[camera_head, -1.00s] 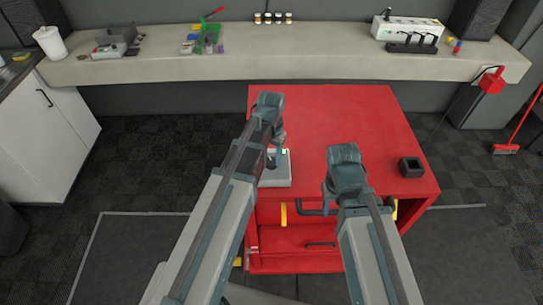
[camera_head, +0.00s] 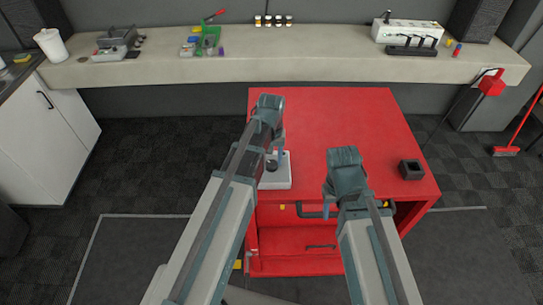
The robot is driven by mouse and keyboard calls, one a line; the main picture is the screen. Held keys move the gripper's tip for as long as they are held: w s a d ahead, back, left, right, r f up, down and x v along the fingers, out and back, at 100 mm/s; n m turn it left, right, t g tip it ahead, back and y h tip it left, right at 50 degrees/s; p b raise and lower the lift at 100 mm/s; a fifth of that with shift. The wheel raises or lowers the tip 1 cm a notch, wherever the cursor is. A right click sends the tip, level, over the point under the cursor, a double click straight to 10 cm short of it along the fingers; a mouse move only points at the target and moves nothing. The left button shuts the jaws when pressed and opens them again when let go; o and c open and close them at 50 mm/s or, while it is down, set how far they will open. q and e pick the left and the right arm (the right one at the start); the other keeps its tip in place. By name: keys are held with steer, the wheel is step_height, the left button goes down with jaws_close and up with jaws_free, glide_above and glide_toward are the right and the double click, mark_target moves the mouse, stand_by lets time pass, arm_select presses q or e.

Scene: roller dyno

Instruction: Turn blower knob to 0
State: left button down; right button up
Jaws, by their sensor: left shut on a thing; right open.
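A small light-grey box (camera_head: 277,182) sits on the left part of the red cabinet's top, with a dark round knob (camera_head: 271,166) on it. My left gripper (camera_head: 274,152) reaches down over this box and is shut at the knob; the arm hides most of the fingers, so the grip itself is hard to see. No number or mark on the knob can be read. My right gripper (camera_head: 344,182) is open and empty above the front of the cabinet top, right of the box and apart from it.
A long counter (camera_head: 330,65) with small items stands behind. A red broom (camera_head: 506,150) is at right.

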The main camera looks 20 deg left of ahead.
mark_target(271, 163)
arm_select(q)
steer(key=shift+n, duration=0.9)
steer(key=shift+c, duration=1.4)
jaws_free()
steer(key=shift+r, duration=0.1)
step_height(271, 163, up, 15)
steer(key=p, duration=1.5)
